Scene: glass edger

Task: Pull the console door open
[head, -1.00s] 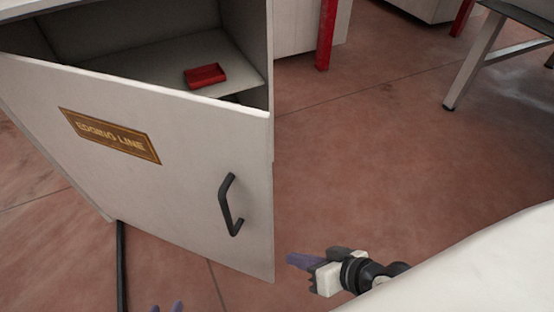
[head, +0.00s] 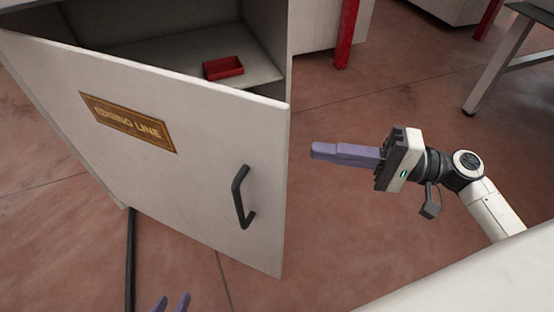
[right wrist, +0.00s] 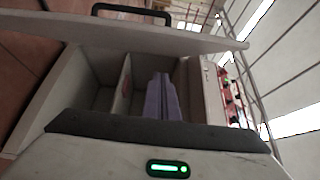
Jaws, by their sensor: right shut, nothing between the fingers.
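The console door (head: 190,200) is a pale panel with an "EDGING LINE" plate (head: 128,122) and a black bar handle (head: 241,197). It stands partly open, and the console inside (head: 190,50) shows above its top edge. My right gripper (head: 316,150) is shut and empty, just right of the door's free edge and apart from it. In the right wrist view its closed purple fingers (right wrist: 162,97) point toward the open console, with the door handle (right wrist: 130,12) at the top.
A red tray (head: 223,69) sits on the shelf inside the console. A red post (head: 346,35) and a grey table leg (head: 495,65) stand behind. The reddish floor (head: 350,240) right of the door is clear.

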